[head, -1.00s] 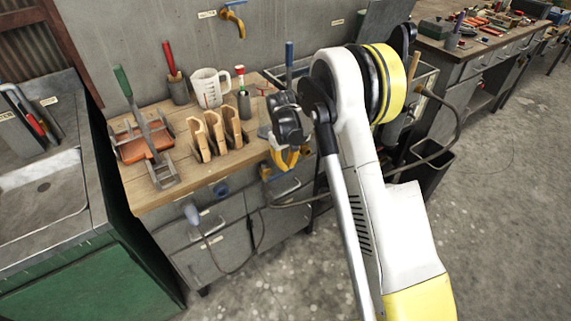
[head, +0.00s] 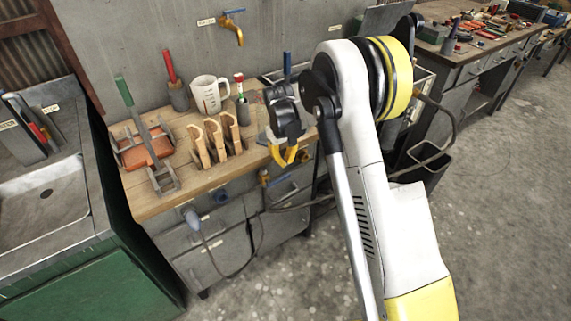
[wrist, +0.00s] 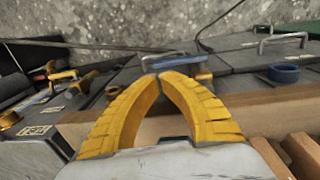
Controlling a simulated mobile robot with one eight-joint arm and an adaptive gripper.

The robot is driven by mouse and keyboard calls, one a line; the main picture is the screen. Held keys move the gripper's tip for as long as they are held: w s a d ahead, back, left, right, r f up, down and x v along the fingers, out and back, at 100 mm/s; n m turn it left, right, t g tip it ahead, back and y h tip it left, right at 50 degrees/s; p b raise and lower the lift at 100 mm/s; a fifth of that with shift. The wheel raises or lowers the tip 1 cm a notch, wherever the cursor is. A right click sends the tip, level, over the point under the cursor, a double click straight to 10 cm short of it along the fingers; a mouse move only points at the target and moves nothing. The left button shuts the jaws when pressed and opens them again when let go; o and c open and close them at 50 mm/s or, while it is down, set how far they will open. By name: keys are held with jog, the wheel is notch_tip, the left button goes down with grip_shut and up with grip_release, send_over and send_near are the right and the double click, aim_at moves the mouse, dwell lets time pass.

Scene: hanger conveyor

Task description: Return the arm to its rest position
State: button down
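My gripper (head: 284,161) has yellow fingers and hangs at the front right edge of the wooden bench top (head: 160,204) in the head view, just right of the upright wooden pieces. In the wrist view my gripper's fingers (wrist: 160,78) curve together, their tips meeting or nearly so, with nothing seen between them. My arm (head: 375,160), white with a yellow joint, rises in front of the bench and bends down to the gripper. I cannot tell whether the fingers touch the bench.
Several wooden pieces (head: 199,147) stand on the bench. A measuring jug (head: 208,95), an orange-based press (head: 145,150) and handled tools stand behind or left of them. A sink (head: 45,192) is at left. Floor (head: 500,220) at right is clear.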

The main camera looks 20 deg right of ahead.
jog(key=s+r+t+p, duration=0.1)
jog(key=s+r+p, duration=0.3)
jog(key=r, duration=1.5)
jog(key=s+r+m+t+b, duration=0.1)
jog(key=s+r+m+t, duration=0.1)
jog(key=s+r, duration=0.65)
jog(key=s+f+m+t+y, duration=0.1)
jog(key=s+t, duration=0.3)
jog(key=s, duration=1.5)
jog(key=shift+a+m, duration=0.3)
jog(key=shift+a, duration=0.1)
jog(key=shift+f, duration=0.1)
